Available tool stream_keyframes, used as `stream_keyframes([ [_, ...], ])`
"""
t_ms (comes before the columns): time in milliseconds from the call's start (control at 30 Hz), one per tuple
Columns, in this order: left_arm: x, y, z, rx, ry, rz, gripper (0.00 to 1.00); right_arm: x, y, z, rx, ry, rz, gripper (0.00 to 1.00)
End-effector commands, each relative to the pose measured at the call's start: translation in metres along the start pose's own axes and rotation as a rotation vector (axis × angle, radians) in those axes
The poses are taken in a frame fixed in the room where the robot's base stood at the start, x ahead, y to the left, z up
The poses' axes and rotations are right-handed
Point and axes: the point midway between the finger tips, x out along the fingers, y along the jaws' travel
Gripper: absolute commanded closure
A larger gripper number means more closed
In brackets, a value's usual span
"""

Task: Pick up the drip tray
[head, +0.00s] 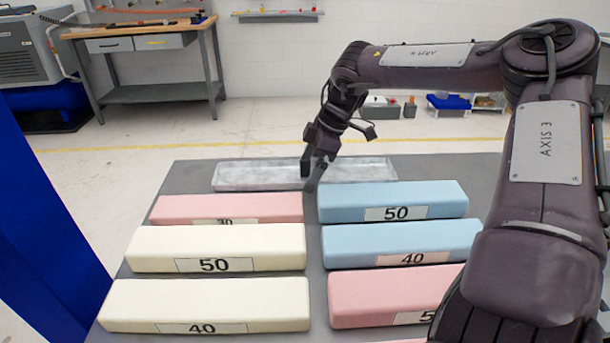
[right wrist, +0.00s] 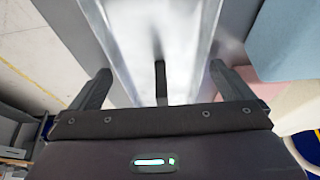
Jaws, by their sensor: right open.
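The drip tray (head: 250,175) is a long, shallow, silvery tray lying across the far edge of the grey table in the head view. My right gripper (head: 313,178) reaches down at the middle of the tray. In the right wrist view the tray (right wrist: 135,50) runs between the two spread fingers of my right gripper (right wrist: 160,85). The fingers are apart and I see nothing held. I cannot tell from these views whether either finger touches the tray. My left gripper is not in view.
In front of the tray lie foam blocks in two columns: a pink block (head: 225,208), cream blocks (head: 215,248), blue blocks (head: 395,198) and another pink one (head: 390,295), with number labels. A grey table strip (head: 315,240) separates the columns. A workbench (head: 150,60) stands far behind.

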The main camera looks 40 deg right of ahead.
Motion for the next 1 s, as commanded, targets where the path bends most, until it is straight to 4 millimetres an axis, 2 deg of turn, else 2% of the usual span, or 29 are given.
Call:
stream_keyframes([
  [233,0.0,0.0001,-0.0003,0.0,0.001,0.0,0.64,0.0024,0.0001,-0.0002,0.0,0.001,0.001,0.0],
  [267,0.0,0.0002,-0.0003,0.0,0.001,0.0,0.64,0.0024,0.0001,-0.0002,0.0,0.001,0.001,0.03],
  [600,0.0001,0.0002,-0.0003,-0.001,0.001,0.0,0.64,0.0022,0.0001,0.0,0.0,0.0,0.001,0.47],
  [1000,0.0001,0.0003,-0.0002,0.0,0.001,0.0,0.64,-0.0054,0.0006,-0.0038,-0.002,0.002,0.002,0.48],
])
